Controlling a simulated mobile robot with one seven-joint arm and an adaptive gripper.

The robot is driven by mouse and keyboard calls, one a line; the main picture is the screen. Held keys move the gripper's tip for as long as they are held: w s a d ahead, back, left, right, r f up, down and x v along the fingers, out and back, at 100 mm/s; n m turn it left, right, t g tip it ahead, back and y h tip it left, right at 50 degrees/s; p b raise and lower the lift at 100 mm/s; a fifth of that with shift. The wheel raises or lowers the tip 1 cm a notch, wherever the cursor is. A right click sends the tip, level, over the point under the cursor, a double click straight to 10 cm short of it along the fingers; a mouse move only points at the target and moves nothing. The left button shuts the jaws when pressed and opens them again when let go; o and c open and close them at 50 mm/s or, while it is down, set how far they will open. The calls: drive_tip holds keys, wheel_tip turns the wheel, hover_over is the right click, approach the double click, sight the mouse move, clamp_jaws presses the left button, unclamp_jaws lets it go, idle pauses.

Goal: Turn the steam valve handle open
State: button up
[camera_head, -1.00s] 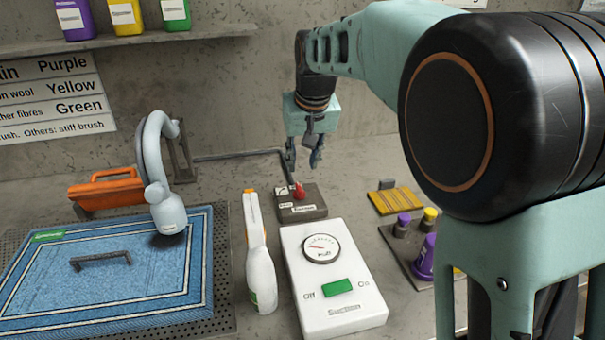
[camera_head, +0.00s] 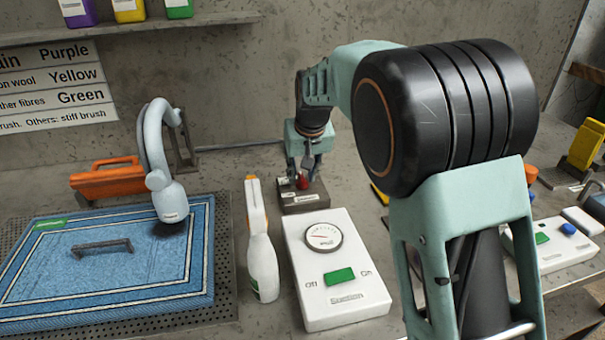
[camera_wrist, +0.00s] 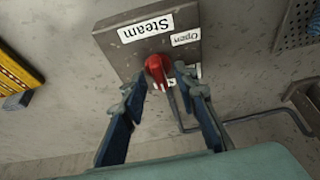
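The steam valve is a grey-brown box (camera_head: 300,203) on the counter, behind the white suction unit. Its red handle (camera_wrist: 156,68) stands on the box in the wrist view, beside labels reading "Steam" (camera_wrist: 146,27) and "Open" (camera_wrist: 186,39). My gripper (camera_wrist: 160,88) points down at the box with its two fingers apart, one on each side of the handle's near end. I cannot tell whether either finger touches it. In the head view my gripper (camera_head: 303,172) is right over the box and partly hides the red handle (camera_head: 302,182).
A white suction unit (camera_head: 345,298) and a spray bottle (camera_head: 262,255) stand in front of the valve. A blue rug (camera_head: 130,275) with a pale scrubber head (camera_head: 170,203) lies left. A pipe (camera_wrist: 240,118) runs near the box.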

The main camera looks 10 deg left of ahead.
clamp_jaws()
drive_tip(key=n, duration=0.2)
drive_tip(key=n+g+y+p, duration=0.1)
drive_tip(key=n, duration=0.1)
drive_tip(key=shift+w+d+r, duration=0.1)
drive_tip(key=shift+w+d, duration=0.05)
drive_tip(key=shift+d, duration=0.05)
drive_tip(key=n+g+y+p, duration=0.1)
drive_tip(key=n+p, duration=0.1)
drive_tip(key=n, duration=0.2)
drive_tip(key=n+g+p, duration=0.1)
drive_tip(key=n+p, duration=0.1)
drive_tip(key=n, duration=0.1)
drive_tip(key=n+g+p, duration=0.1)
drive_tip(key=n+p, duration=0.2)
drive_tip(key=shift+w+r+g+y, duration=0.15)
drive_tip(key=shift+w+g+y, duration=0.05)
drive_tip(key=shift+g+y, duration=0.1)
drive_tip(key=shift+w+n+g+p, duration=0.1)
drive_tip(key=shift+n+g+p, duration=0.6)
drive_tip(key=shift+n+p, duration=1.1)
drive_tip(key=shift+f+n, duration=0.25)
drive_tip(key=shift+n, duration=0.05)
